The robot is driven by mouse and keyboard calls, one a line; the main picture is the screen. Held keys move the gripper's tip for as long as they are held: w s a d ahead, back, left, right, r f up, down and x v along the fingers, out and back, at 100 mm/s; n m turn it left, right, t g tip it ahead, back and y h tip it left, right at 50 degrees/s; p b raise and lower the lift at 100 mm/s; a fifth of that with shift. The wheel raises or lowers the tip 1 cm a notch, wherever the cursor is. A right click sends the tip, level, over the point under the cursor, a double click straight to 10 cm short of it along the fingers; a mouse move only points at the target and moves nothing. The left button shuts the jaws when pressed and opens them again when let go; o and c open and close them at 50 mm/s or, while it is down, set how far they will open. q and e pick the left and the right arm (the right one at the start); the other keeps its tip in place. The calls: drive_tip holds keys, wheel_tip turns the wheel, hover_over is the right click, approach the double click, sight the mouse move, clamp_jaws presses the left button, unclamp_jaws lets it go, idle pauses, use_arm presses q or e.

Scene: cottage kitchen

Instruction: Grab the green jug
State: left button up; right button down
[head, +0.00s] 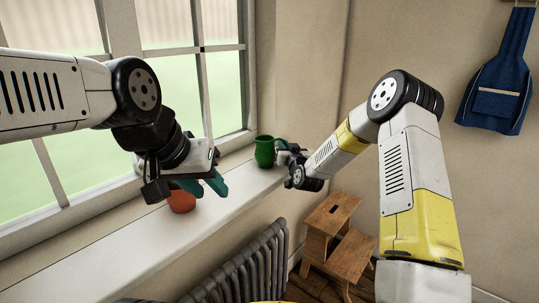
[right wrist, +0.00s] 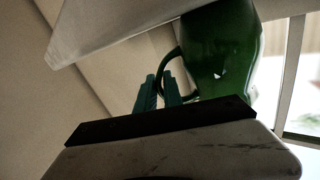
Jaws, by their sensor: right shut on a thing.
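The green jug (head: 264,151) is upright at the far end of the white window sill. In the right wrist view the jug (right wrist: 222,52) fills the upper right, and its thin curved handle reaches toward my fingers. My right gripper (head: 284,150) is at the jug's right side. In the right wrist view its teal fingers (right wrist: 158,88) are closed on the handle. Whether the jug's base touches the sill is hard to tell. My left gripper (head: 203,188) is open and empty, above the sill, well to the left of the jug.
An orange-red pot (head: 181,202) stands on the sill (head: 100,262), partly behind my left gripper. The window is close on the left. A radiator (head: 245,268) is below the sill, and a wooden step stool (head: 335,240) stands on the floor. A blue bag (head: 498,80) hangs on the wall.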

drive_tip(key=shift+r, duration=0.2)
drive_tip(key=shift+r, duration=1.45)
drive_tip(key=shift+s+r, duration=0.15)
drive_tip(key=shift+r, duration=0.1)
drive_tip(key=s+a+r, duration=0.1)
drive_tip(key=s+a, duration=0.2)
drive_tip(key=s, duration=1.2)
drive_tip(key=shift+a+r, duration=0.15)
drive_tip(key=shift+a, duration=0.05)
drive_tip(key=shift+s, duration=0.2)
drive_tip(key=shift+w+a, duration=0.1)
idle(1.3)
